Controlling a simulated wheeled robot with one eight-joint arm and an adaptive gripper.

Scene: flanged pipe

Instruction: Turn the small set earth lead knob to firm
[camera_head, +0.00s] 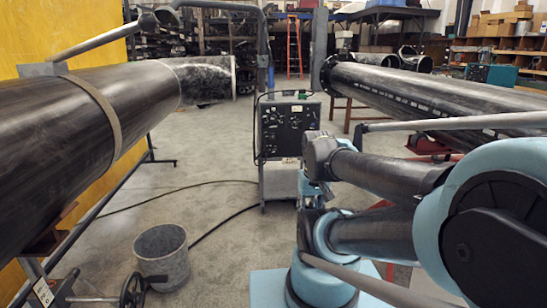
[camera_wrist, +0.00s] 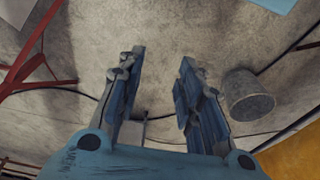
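A dark control panel with several knobs (camera_head: 287,128) stands upright on a welding machine in the middle of the head view. The knobs are too small to tell which one is the small set earth lead knob. My gripper (camera_wrist: 162,58) is open and empty in the wrist view, with its two blue-grey fingers apart over bare floor. In the head view my arm reaches in from the right, and its end is close to the panel's lower right. My gripper's fingers cannot be made out there. No knob shows in the wrist view.
A large dark pipe (camera_head: 75,115) lies on the left and another pipe (camera_head: 430,97) on the right. A grey bucket (camera_head: 162,254) stands on the floor and also shows in the wrist view (camera_wrist: 250,95).

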